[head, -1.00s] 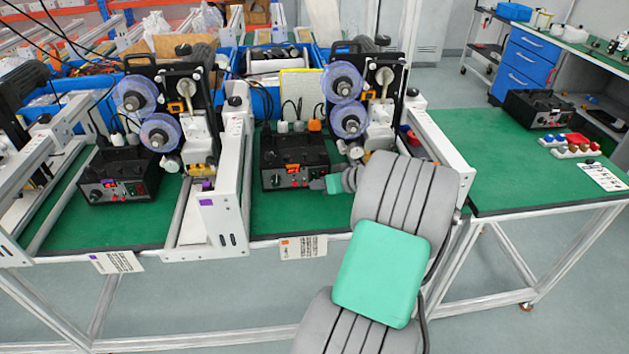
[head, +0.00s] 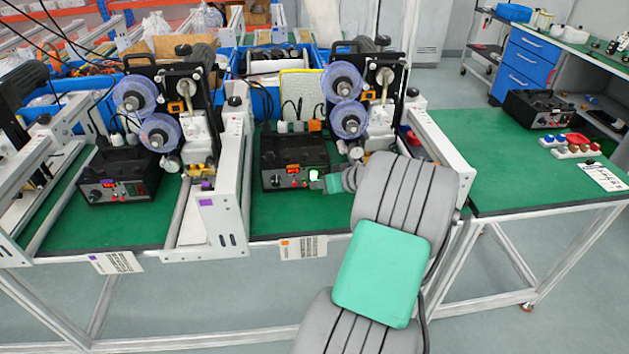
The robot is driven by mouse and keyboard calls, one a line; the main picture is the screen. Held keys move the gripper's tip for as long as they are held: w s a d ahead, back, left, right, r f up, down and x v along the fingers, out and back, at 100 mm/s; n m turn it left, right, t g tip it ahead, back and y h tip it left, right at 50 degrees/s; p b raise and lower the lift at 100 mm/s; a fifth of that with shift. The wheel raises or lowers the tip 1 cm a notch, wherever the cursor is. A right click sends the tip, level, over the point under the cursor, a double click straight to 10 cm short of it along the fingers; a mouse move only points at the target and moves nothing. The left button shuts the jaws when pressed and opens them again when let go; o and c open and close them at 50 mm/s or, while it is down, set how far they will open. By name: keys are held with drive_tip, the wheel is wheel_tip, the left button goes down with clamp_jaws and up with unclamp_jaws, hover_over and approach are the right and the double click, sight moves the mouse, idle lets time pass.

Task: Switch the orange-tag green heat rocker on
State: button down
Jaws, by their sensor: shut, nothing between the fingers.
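The orange-tag black control box (head: 291,162) stands on the green bench beneath the right-hand coder machine, with an orange tag on its top edge. On the right of its front face, the green heat rocker (head: 314,175) glows bright green. My gripper (head: 322,183) is shut at the right end of that face, its tip at or just beside the glowing rocker. I cannot tell whether it touches. The fingers are small and partly merged with the wrist in this view. A dial and a red display show left of the rocker.
A purple-tag control box (head: 118,178) stands on the left bay. A white frame post (head: 232,165) divides the bays. Coder reels (head: 345,101) stand just above and behind my wrist. The right table (head: 510,180) has free green surface, with another box (head: 540,109) at its back.

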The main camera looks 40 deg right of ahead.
drive_tip(key=shift+s+a, duration=0.3)
drive_tip(key=shift+s, duration=0.15)
drive_tip(key=shift+r, duration=0.1)
drive_tip(key=shift+s+a+r+p, duration=0.2)
drive_tip(key=shift+s+a, duration=0.5)
drive_tip(key=shift+s, duration=0.35)
drive_tip(key=shift+s+a+r+p, duration=0.1)
drive_tip(key=shift+s+a+r, duration=0.1)
drive_tip(key=shift+s+a, duration=0.65)
drive_tip(key=shift+s+d, duration=0.15)
